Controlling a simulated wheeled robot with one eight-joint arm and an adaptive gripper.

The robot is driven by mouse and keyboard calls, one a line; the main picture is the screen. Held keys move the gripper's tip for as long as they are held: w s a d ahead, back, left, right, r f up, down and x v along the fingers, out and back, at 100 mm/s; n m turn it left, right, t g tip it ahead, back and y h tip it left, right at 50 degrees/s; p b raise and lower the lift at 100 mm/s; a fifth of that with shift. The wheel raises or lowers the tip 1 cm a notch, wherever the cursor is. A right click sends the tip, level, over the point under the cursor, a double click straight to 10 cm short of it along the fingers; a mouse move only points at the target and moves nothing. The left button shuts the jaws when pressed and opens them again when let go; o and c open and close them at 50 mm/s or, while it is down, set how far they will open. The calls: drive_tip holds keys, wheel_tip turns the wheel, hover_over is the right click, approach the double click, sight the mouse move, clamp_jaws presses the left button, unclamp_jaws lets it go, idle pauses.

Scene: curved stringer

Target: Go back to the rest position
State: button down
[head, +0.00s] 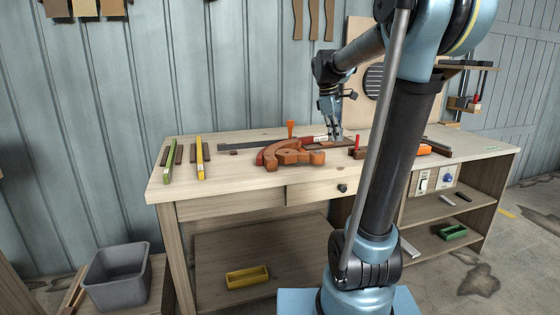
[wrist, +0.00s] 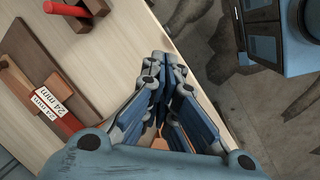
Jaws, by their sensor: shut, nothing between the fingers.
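My gripper (head: 335,136) is shut and empty, pointing down above the workbench (head: 230,183), right of the curved brown wooden piece (head: 290,154). In the wrist view my gripper's fingers (wrist: 165,62) come together near the bench's front edge, with the floor beyond it. A small orange-brown patch shows between the finger links there; I cannot tell what it belongs to. My arm stands in front of part of the bench in the head view.
A red piece with white "24 mm" labels (wrist: 52,108) lies on a brown board (wrist: 75,75). Green (head: 171,160) and yellow (head: 200,158) bars lie at the bench's left. An orange handle (head: 291,129) stands upright behind the curved piece. A grey bin (head: 117,278) stands lower left.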

drive_tip(key=s+f+m+y, duration=0.1)
drive_tip(key=s+f+m, duration=0.4)
drive_tip(key=s+f, duration=0.6)
drive_tip(key=s+a+f+m+t+y, duration=0.1)
drive_tip(key=s+f+m, duration=0.5)
drive_tip(key=s+f, duration=0.5)
drive_tip(key=s, duration=0.5)
drive_tip(key=shift+s+a+y, duration=0.15)
drive_tip(key=shift+s+y, duration=0.1)
drive_tip(key=shift+y, duration=0.05)
drive_tip(key=shift+w+f, duration=0.25)
drive_tip(key=shift+w, duration=0.2)
